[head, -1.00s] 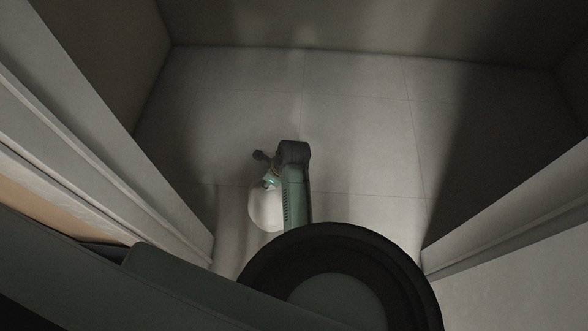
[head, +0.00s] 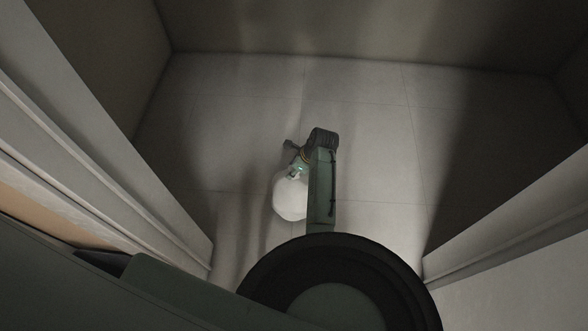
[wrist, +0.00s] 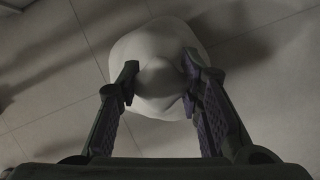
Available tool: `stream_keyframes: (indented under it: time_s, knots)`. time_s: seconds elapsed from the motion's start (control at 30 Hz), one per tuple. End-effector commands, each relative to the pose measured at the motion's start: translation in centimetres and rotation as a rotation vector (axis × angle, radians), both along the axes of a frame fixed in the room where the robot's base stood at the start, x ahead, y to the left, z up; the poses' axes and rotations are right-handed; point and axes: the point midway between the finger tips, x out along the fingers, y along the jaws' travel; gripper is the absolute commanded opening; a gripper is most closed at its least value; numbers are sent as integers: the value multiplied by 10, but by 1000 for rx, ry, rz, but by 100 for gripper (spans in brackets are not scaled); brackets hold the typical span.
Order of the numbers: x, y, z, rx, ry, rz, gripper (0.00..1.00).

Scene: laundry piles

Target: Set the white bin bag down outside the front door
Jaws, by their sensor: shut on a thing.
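The white bin bag (head: 290,197) hangs at the end of my arm in the head view, over the pale tiled floor past the doorway. In the wrist view the bag (wrist: 158,50) is a rounded pale shape between the two fingers. My gripper (wrist: 160,82) is shut on the bag's narrow top. In the head view my gripper (head: 298,170) is small and partly hidden by the arm. I cannot tell whether the bag's underside touches the floor.
The front door frame stands on the left (head: 130,170) and right (head: 510,230). The tiled floor (head: 370,130) beyond is clear, closed off by a back wall (head: 370,30) and side walls. Dark shadows lie on both sides.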

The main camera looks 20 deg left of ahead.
Motion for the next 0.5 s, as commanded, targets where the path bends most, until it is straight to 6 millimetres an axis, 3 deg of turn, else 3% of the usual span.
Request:
stream_keyframes:
  time_s: [0.3,0.33,0.5]
  knots:
    - [1,1,-1,2,-4,1,0]
    - [0,0,-2,0,-1,1,35]
    - [0,0,-2,0,-2,1,47]
